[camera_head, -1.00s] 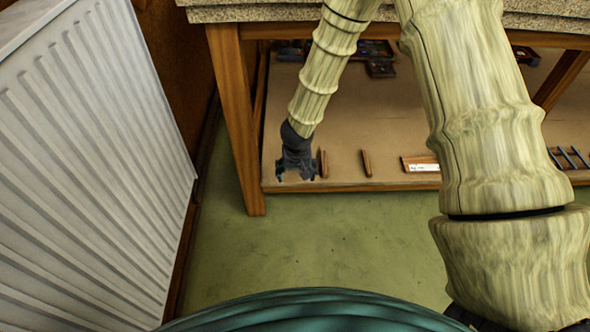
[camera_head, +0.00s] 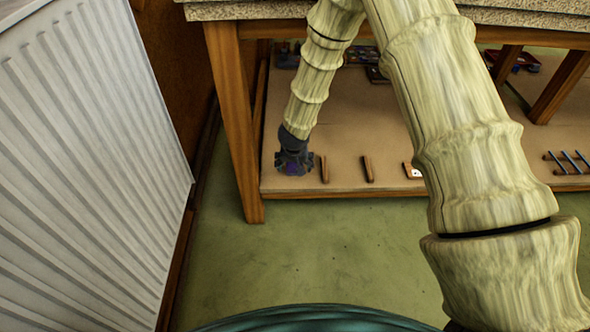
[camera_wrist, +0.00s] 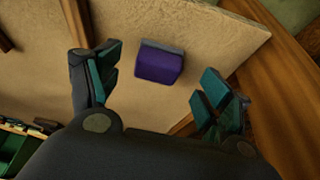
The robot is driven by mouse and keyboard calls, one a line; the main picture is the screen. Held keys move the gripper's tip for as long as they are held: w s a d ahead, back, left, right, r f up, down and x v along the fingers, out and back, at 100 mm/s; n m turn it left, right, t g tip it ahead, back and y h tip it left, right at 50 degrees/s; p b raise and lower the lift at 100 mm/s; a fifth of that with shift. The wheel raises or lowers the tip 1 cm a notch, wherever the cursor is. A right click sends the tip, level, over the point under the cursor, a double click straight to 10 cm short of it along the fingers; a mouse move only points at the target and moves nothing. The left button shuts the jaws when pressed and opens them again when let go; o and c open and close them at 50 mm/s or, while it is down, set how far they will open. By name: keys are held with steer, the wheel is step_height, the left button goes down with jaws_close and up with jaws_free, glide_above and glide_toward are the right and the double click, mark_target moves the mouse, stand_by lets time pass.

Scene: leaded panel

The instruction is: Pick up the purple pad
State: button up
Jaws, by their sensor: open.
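The purple pad (camera_wrist: 159,66) is a small purple block with a grey strip along its far edge, lying on the tan shelf board. In the wrist view it sits between and beyond the two spread fingers of my gripper (camera_wrist: 155,88), with a gap on both sides. In the head view my gripper (camera_head: 293,168) is low over the shelf's front left corner. A little purple of the pad (camera_head: 292,168) shows there among the dark fingers. My gripper is open and holds nothing.
The shelf (camera_head: 345,181) lies under a bench with a wooden leg (camera_head: 235,120) close left of my gripper. A white radiator (camera_head: 90,160) is on the left. The green floor in front is clear.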

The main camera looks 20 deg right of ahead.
mark_target(295, 167)
steer(key=b+x, duration=0.1)
steer(key=x, duration=0.3)
steer(key=shift+s+f, duration=0.15)
steer(key=c, duration=1.1)
